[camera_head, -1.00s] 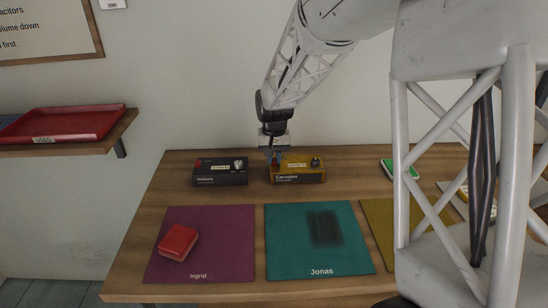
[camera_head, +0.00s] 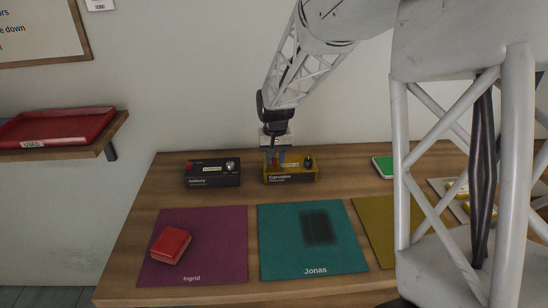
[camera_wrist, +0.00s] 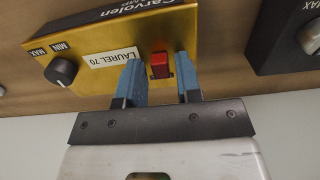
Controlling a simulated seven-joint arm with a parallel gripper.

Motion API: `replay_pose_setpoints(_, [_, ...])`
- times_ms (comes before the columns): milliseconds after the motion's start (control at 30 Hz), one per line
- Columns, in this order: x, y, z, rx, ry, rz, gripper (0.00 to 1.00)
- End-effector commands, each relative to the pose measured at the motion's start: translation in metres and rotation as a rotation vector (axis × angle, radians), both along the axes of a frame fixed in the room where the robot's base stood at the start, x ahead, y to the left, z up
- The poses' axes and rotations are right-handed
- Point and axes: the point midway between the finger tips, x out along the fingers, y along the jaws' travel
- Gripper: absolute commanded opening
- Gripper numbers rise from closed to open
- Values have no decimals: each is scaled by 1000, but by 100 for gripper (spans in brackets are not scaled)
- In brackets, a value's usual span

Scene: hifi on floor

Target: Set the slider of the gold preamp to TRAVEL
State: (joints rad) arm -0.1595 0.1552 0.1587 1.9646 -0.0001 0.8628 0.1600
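The gold preamp (camera_head: 291,175), lettered Carvolen, stands at the back of the wooden table. In the wrist view its gold top (camera_wrist: 110,40) shows a red slider (camera_wrist: 160,66), a LAUREL 70 label and a black knob (camera_wrist: 61,70) between MIN and MAX. My gripper (camera_head: 275,158) is over the left part of the preamp in the head view. In the wrist view my gripper (camera_wrist: 159,64) has its two blue fingers apart, one on each side of the slider. I cannot tell whether a finger touches it. No TRAVEL lettering is readable.
A black preamp (camera_head: 212,175) stands just left of the gold one. A purple mat (camera_head: 215,240) with a red box (camera_head: 171,246), a teal mat (camera_head: 290,245) and an olive mat (camera_head: 375,230) lie in front. A green-screened device (camera_head: 383,167) lies to the right.

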Motion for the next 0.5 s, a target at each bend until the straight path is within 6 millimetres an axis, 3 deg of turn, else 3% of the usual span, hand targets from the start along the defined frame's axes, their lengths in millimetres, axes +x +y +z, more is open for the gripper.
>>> replay_pose_setpoints(500, [0, 0, 6, 0, -1, 0, 43])
